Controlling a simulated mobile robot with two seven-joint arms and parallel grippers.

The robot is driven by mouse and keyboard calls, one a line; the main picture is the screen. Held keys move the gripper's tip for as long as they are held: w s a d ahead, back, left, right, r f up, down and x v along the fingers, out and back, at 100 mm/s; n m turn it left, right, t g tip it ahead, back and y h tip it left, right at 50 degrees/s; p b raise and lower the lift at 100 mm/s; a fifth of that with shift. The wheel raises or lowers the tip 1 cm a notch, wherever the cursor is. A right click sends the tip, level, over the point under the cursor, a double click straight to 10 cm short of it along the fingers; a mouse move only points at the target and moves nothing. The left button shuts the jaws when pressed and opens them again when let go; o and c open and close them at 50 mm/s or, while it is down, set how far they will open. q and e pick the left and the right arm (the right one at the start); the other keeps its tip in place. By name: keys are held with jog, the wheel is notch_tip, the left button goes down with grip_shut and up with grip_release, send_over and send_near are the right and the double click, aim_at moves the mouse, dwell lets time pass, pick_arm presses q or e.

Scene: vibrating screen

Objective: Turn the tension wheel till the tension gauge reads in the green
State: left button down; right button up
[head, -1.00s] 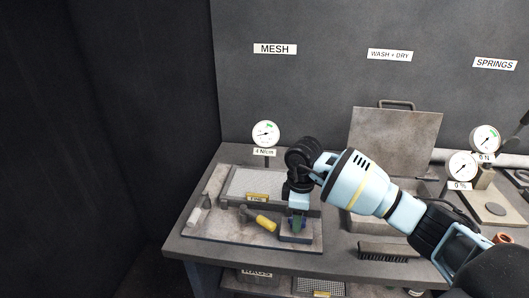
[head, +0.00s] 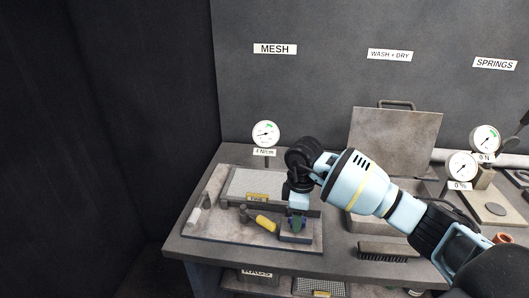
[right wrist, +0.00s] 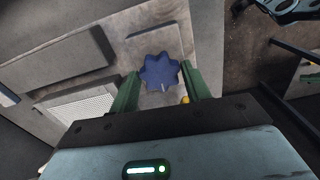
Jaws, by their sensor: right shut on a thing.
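The tension wheel (right wrist: 160,71) is a dark blue, lobed knob on a grey block (head: 297,238) at the front right of the mesh tray. My right gripper (head: 297,225) reaches down over it and is shut on it. In the right wrist view the green fingers (right wrist: 160,88) stand on both sides of the wheel. In the head view my gripper largely hides the wheel. The tension gauge (head: 265,133) is a white dial on a post behind the tray, with a green band at its upper right. Its label reads about 4 N/cm and its needle lies outside the green. My left gripper is not in view.
The mesh frame (head: 268,184) lies on the tray (head: 222,232), with a yellow-handled tool (head: 265,223) in front and a pale roller (head: 194,217) at left. A brush (head: 384,251) lies to the right. An open-lidded box (head: 396,140) stands behind my right arm.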

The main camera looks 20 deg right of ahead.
jog(key=o, duration=0.6)
jog(key=shift+c, duration=0.2)
jog(key=shift+r, duration=3.05)
jog(key=shift+o, duration=1.4)
notch_tip(320, 180, up, 6)
